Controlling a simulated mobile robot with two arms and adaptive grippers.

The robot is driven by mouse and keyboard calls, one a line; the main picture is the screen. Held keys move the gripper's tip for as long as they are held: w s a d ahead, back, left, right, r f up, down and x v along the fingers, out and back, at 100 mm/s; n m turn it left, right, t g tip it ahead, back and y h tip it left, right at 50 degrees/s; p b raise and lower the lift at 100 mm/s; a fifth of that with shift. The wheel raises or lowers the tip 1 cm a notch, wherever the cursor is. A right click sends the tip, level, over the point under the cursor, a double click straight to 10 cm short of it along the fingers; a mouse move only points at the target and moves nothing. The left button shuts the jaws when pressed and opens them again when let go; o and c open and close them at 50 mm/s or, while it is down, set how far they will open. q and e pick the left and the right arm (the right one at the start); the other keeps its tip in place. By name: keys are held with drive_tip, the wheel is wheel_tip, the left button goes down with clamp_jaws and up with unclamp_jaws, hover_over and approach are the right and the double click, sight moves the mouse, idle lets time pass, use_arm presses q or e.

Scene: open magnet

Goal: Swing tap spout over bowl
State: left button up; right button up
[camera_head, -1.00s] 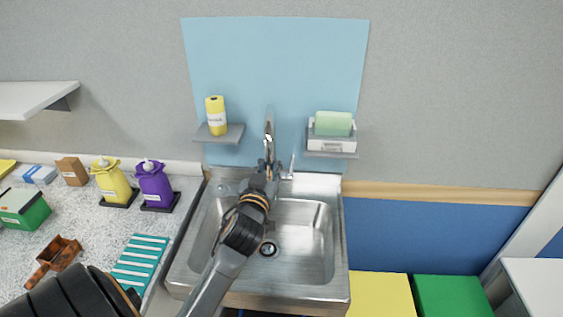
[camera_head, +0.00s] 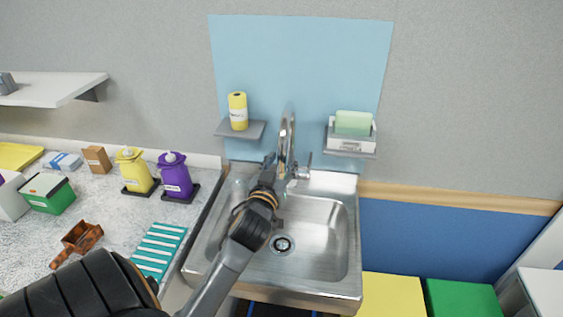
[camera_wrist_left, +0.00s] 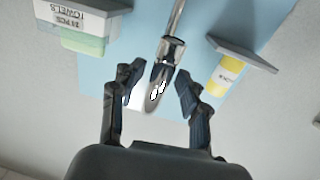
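The chrome tap spout (camera_head: 288,132) rises at the back of the steel sink, in front of the blue wall panel. The sink bowl (camera_head: 318,240) is empty, with a round drain in its floor. My left gripper (camera_head: 270,165) is at the tap, just left of the spout's lower part in the head view. In the left wrist view its two fingers (camera_wrist_left: 158,80) are apart, with the spout (camera_wrist_left: 166,62) showing between them. I cannot tell whether either finger touches it. My left arm hides part of the bowl's left side. My right gripper is not in view.
The left counter carries yellow and purple bottles (camera_head: 175,177), a teal striped cloth (camera_head: 158,250) and boxes. Yellow and green blocks stand right of the sink.

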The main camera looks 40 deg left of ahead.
use_arm(q)
drive_tip(key=shift+w, duration=0.2)
drive_tip(key=v, duration=1.2)
drive_tip(key=shift+s, duration=0.1)
